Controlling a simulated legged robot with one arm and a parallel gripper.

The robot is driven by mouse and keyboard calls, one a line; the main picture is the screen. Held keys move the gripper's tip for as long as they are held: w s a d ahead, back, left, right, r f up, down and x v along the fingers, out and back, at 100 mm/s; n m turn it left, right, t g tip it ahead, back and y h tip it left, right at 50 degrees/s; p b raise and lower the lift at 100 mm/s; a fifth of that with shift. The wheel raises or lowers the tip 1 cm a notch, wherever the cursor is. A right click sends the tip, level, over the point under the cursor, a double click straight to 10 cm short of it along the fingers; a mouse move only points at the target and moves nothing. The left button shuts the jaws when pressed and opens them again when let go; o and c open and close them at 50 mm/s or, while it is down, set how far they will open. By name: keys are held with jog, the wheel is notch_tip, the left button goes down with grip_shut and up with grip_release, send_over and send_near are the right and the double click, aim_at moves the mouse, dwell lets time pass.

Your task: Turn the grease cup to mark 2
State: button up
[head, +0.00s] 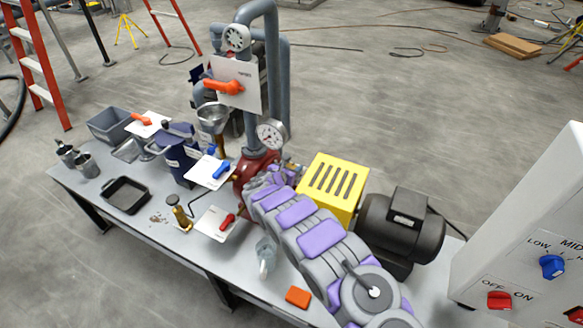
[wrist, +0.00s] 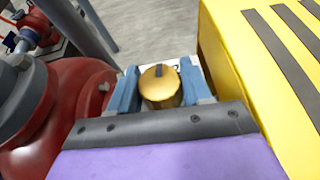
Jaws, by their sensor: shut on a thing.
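The grease cup (wrist: 160,90) is a round brass cap, seen in the wrist view between the blue fingers of my gripper (wrist: 157,86). The fingers are shut on it, one on each side. A dark pointer notch sits at the cap's far edge. Behind the cap is a white plate (wrist: 184,62) with a partly hidden dark marking just right of the notch, which looks like a 2. In the head view my arm reaches between the red pump and the yellow guard, and I cannot make out the cup there.
The yellow slotted guard (head: 333,187) stands close on the right, with a dark motor (head: 402,225) beyond it. The red pump casing (wrist: 70,100) is close on the left. An orange block (head: 298,296) lies on the table.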

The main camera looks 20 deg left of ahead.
jog(key=shift+a+r+m+h, duration=0.1)
jog(key=shift+a+m+h, duration=0.25)
jog(key=shift+m+h, duration=0.55)
jog(key=shift+m+g+h+b, duration=0.4)
jog(key=shift+m+h+b, duration=0.1)
jog(key=shift+h+b, duration=0.3)
jog(key=shift+d+m+h+b, duration=0.1)
jog(key=shift+m+h+b, duration=0.25)
jog(key=shift+b, duration=0.55)
jog(key=shift+r, duration=0.1)
jog(key=o, duration=1)
jog(key=shift+f, duration=0.2)
jog(key=shift+c, duration=0.2)
jog(key=shift+r, duration=0.1)
